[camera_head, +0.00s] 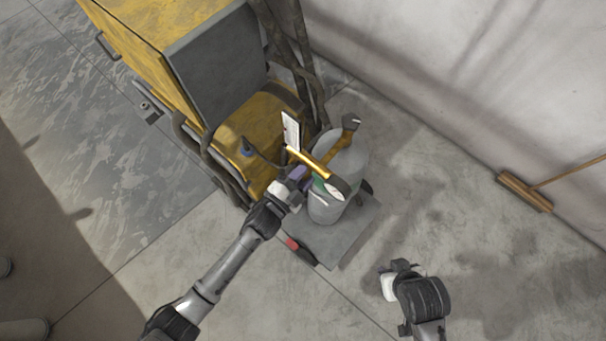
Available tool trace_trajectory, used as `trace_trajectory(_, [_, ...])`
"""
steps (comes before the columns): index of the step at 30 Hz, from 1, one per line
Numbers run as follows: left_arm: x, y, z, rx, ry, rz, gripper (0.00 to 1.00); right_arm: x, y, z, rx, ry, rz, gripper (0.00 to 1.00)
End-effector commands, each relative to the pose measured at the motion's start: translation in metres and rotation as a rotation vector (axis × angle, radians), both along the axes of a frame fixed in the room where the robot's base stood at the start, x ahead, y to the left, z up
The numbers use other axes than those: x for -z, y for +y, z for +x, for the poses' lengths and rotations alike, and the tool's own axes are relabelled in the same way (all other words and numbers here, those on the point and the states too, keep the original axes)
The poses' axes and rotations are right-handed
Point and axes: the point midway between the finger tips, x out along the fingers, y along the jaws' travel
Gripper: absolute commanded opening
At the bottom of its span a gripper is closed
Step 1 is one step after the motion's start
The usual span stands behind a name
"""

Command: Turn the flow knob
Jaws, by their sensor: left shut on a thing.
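Grey cylinders (350,160) stand on a grey base plate (352,236) behind and beside the knob. A large yellow machine with a dark panel (220,65) fills the upper left. A broom (525,191) lies near the wall at right.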

Motion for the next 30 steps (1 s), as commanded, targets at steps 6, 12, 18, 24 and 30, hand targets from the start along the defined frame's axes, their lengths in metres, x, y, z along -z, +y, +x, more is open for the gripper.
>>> trace_trajectory(6, [0.000, 0.000, 0.000, -0.001, 0.001, 0.000, 0.38, 0.000, -0.002, 0.000, -0.005, 0.000, -0.007, 0.43])
trace_trajectory(12, [0.000, 0.000, 0.000, 0.000, 0.001, -0.001, 0.53, 0.000, -0.002, 0.000, -0.005, 0.000, -0.008, 0.43])
trace_trajectory(18, [0.000, 0.001, 0.000, 0.000, 0.001, -0.001, 0.53, 0.000, -0.002, 0.000, -0.004, 0.000, -0.005, 0.43])
trace_trajectory(24, [0.002, 0.012, -0.014, -0.001, 0.002, 0.001, 0.53, 0.002, 0.000, 0.000, -0.001, 0.000, -0.001, 0.43])
trace_trajectory(30, [0.004, 0.037, -0.045, 0.000, 0.003, 0.001, 0.53, 0.006, 0.001, 0.000, 0.001, 0.000, 0.001, 0.43])
